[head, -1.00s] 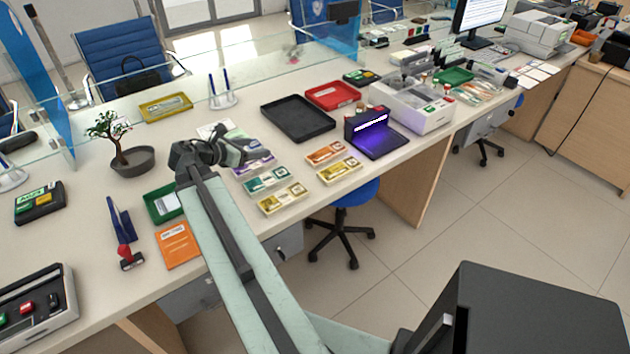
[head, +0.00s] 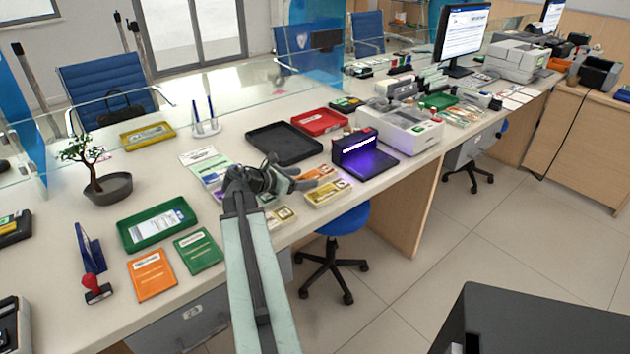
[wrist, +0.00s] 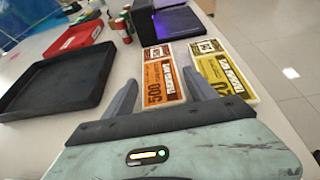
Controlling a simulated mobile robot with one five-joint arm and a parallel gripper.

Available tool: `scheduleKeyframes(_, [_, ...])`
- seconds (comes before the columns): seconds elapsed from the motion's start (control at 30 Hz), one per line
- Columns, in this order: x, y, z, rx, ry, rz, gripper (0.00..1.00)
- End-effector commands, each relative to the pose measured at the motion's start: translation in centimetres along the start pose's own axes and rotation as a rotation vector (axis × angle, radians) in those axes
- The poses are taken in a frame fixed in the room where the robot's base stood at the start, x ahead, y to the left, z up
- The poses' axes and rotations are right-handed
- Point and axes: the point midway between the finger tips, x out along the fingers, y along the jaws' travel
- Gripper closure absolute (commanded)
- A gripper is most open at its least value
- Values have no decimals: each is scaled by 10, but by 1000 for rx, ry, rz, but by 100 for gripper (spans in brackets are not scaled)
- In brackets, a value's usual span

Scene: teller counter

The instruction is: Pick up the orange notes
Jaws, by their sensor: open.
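The orange notes (head: 318,174) lie on the counter in a flat bundle, partly covered by my gripper in the head view. In the wrist view the orange notes (wrist: 163,80) lie ahead, between the two fingers as seen. My gripper (head: 284,172) is open and empty at the left end of the notes. In the wrist view its left finger (wrist: 121,102) is left of the bundle and its right finger (wrist: 200,86) lines up with the gap to the yellow notes (wrist: 222,75). I cannot tell the fingers' height above the counter.
The yellow notes (head: 328,192) lie close beside the orange ones, near the counter's front edge. A black tray (head: 262,136) and red tray (head: 340,117) stand behind. A lit purple device (head: 372,165) is just beyond the notes. A blue stool (head: 345,222) stands below the counter.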

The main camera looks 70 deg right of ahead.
Motion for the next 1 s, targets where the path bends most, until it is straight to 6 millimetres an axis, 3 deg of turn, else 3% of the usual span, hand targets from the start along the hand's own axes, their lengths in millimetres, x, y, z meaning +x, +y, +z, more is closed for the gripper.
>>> scheduleKeyframes(0.1, [23,1,-3,2,-1,-2,35])
scheduleKeyframes(0.33, [26,0,0,2,-1,0,35])
scheduleKeyframes(0.37, [26,0,0,2,-1,0,40])
scheduleKeyframes(0.53, [26,0,0,2,-1,0,87])
scheduleKeyframes(0.83, [24,0,3,2,-1,0,89])
scheduleKeyframes(1.0, [19,1,13,1,-1,1,89])
